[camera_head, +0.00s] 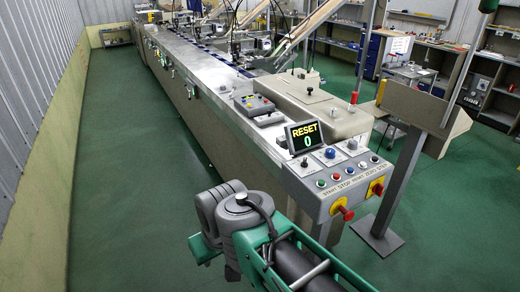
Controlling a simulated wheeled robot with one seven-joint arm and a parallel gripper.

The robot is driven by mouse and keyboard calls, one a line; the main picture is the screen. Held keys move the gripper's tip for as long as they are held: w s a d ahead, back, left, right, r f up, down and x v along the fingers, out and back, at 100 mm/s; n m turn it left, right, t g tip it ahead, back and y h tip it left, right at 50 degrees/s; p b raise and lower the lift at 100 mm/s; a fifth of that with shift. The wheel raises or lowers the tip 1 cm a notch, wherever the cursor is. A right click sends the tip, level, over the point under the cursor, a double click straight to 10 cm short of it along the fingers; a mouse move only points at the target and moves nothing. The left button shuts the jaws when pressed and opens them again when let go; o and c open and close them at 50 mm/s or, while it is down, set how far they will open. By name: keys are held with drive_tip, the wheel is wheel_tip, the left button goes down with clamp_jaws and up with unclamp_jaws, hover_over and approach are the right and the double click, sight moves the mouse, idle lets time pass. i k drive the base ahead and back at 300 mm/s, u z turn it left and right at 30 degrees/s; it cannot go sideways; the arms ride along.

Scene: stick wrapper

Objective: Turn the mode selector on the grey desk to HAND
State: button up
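The grey control desk (325,179) stands at the near end of the long machine, right of centre. On its sloped top are a blue knob (330,153), a small dark knob (304,163) on a pale plate and another dark knob (352,144) on a pale plate. Which one is the mode selector, its HAND mark and its pointer are too small to read. A display (304,137) above them reads RESET and 0. My arm reaches in from the bottom, left of and nearer than the desk. My gripper's fingers do not show.
A row of coloured buttons (350,176) and two red knobs on yellow plates (343,211) are on the desk's front. A post on a flat foot (377,236) stands close to its right. A grey box (254,104) sits on the machine. Green floor (120,190) is clear at left.

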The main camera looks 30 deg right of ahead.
sight(304, 165)
drive_tip(key=u, duration=0.2)
drive_tip(key=i, duration=0.85)
drive_tip(key=z, duration=0.05)
